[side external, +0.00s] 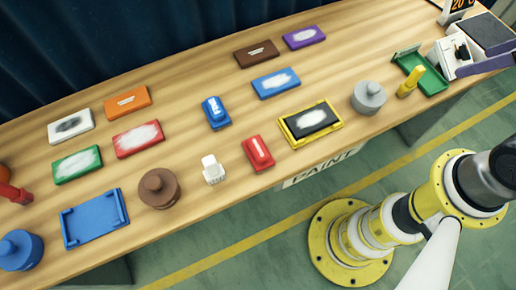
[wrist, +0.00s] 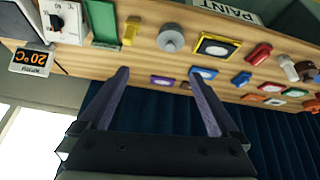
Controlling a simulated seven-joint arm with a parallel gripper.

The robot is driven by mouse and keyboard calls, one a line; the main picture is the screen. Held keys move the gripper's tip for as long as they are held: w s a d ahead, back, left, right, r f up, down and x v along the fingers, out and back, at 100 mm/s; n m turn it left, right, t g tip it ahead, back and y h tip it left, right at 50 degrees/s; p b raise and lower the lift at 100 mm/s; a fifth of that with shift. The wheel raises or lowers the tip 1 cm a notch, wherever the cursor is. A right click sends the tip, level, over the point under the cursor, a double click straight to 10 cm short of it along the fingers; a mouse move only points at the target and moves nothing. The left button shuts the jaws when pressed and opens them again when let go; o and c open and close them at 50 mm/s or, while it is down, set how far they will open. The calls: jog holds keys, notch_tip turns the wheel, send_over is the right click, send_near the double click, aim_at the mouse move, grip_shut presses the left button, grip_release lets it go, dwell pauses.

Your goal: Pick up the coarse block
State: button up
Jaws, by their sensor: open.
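The blue block (wrist: 241,79) and red block (wrist: 260,53) also show in the wrist view, right of my gripper. My gripper (wrist: 159,73) is open and empty, apart from the blocks.
Several flat coloured panels lie around, including a black panel in a yellow frame (side external: 310,124). A grey lidded pot (side external: 369,97), a brown pot (side external: 159,188), a blue pot (side external: 20,250), a blue tray (side external: 93,218) and a green tray (side external: 420,72) stand near the front edge. A dark curtain hangs behind.

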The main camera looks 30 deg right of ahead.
jog(key=w+a+r+n+y, duration=0.1)
jog(key=w+a+r+n, duration=0.3)
jog(key=n, duration=0.5)
jog(key=w+a+r+n, duration=0.2)
jog(key=w+n, duration=0.5)
jog(key=n, duration=0.2)
jog(key=w+a+f+n+g, duration=0.1)
jog(key=w+a+n+g, duration=0.1)
jog(key=w+a+n, duration=0.35)
jog(key=n+g+h, duration=0.1)
jog(key=n+g, duration=0.3)
jog(key=n, duration=0.7)
send_over(258, 147)
notch_tip(258, 147, down, 17)
notch_tip(258, 147, down, 14)
jog(key=shift+r, duration=0.25)
